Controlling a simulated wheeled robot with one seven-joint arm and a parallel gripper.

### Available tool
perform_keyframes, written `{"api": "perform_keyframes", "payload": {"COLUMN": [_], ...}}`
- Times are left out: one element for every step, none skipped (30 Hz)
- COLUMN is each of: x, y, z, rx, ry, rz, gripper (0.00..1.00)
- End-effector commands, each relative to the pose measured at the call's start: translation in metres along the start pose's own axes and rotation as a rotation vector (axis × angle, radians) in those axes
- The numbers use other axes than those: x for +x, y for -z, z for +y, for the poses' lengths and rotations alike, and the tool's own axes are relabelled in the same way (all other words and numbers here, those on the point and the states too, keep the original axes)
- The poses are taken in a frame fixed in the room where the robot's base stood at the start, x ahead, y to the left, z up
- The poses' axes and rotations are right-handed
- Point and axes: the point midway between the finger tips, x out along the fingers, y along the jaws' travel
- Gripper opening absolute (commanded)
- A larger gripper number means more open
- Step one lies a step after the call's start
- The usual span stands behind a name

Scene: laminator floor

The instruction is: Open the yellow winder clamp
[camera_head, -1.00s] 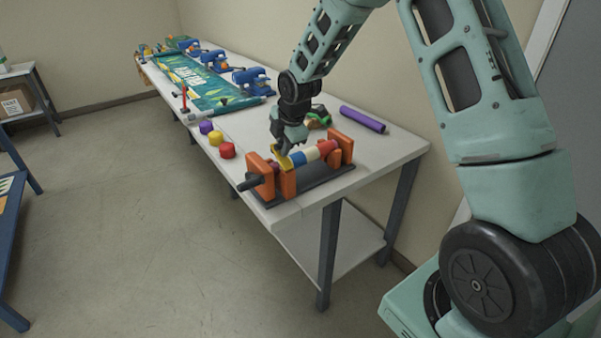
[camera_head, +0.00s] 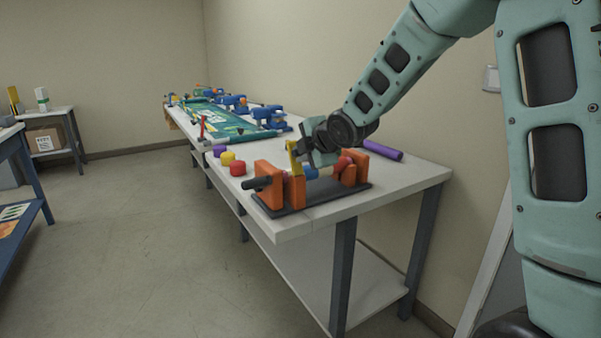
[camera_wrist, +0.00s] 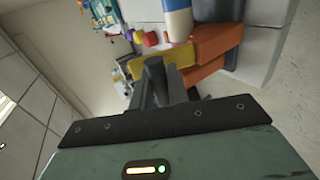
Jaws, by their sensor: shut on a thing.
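The yellow winder clamp (camera_head: 294,158) stands upright at the left end of the winder, beside an orange block. It also shows in the wrist view (camera_wrist: 151,62), right at my fingertips. My gripper (camera_head: 303,150) is shut on the yellow clamp, reaching it from the right and above. The winder has orange end blocks (camera_head: 270,177), a dark base (camera_head: 320,197), a dark handle at the left (camera_head: 256,183), and a roller with blue, cream and red bands (camera_head: 325,171). My gripper hides part of the roller.
Purple, yellow and red pieces (camera_head: 237,168) sit on the white table (camera_head: 300,226) left of the winder. A purple roll (camera_head: 382,149) lies behind it. A green banner and blue machines (camera_head: 268,116) are farther back. Floor at the left is open.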

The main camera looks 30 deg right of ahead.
Motion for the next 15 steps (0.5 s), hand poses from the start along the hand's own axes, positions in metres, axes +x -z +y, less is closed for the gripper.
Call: {"api": "perform_keyframes", "payload": {"x": [0.0032,0.0028,0.002,0.0014,0.0011,0.0004,-0.0003,-0.0008,-0.0012,-0.0017,-0.0022,-0.0028,-0.0032,-0.0035,-0.0038], "y": [-0.0001,-0.0002,-0.0001,0.0001,0.0003,0.0002,0.0,-0.0002,-0.0004,-0.0004,-0.0004,-0.0003,-0.0003,-0.0003,-0.0003], "z": [-0.0088,-0.0095,-0.0102,-0.0106,-0.0112,-0.0118,-0.0121,-0.0124,-0.0128,-0.0129,-0.0129,-0.0129,-0.013,-0.0131,-0.0132], "rx": [-0.001,0.0,-0.001,-0.001,-0.001,-0.001,-0.001,-0.001,-0.001,-0.001,-0.001,-0.001,-0.001,0.0,0.0], "ry": [-0.026,-0.039,-0.056,-0.068,-0.08,-0.094,-0.104,-0.114,-0.126,-0.134,-0.142,-0.151,-0.157,-0.162,-0.168], "rz": [-0.001,-0.001,-0.001,-0.001,0.0,0.0,-0.001,-0.001,-0.001,-0.001,-0.001,-0.001,-0.001,-0.001,-0.001], "gripper": [0.0,0.0,0.0,0.0,0.0,0.0,0.0,0.0,0.0,0.0,0.0,0.0,0.0,0.0,0.0]}}
